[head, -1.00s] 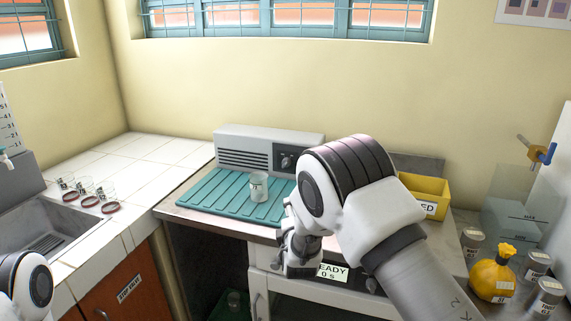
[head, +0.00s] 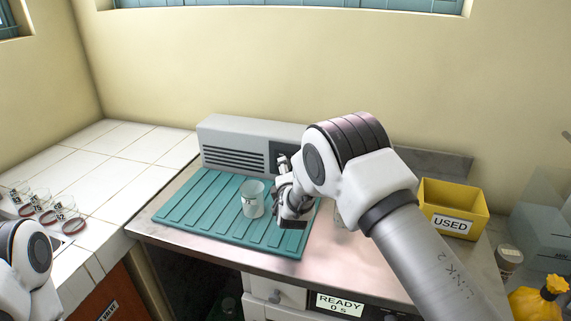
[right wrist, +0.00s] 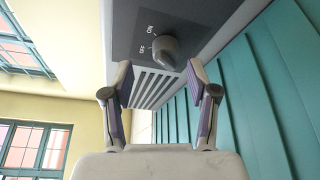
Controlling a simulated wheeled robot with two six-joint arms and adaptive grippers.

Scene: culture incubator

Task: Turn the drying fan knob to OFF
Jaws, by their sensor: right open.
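The drying fan (head: 222,135) is a grey box with a slatted vent, at the back of the metal bench. Its dark knob (right wrist: 166,52) shows in the right wrist view on a dark panel with small white marks, one reading ON. I cannot tell exactly which mark the knob points to. My right gripper (head: 284,187) is in front of the fan's panel and hides the knob in the head view. In the right wrist view its two fingers (right wrist: 160,78) are apart and empty, with the knob ahead of the gap, not touched. My left gripper is out of view.
A clear beaker (head: 253,199) stands on the teal ribbed mat (head: 190,205), close left of my right gripper. A yellow USED bin (head: 452,207) stands at the right. A READY display (head: 339,305) is below the bench edge.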

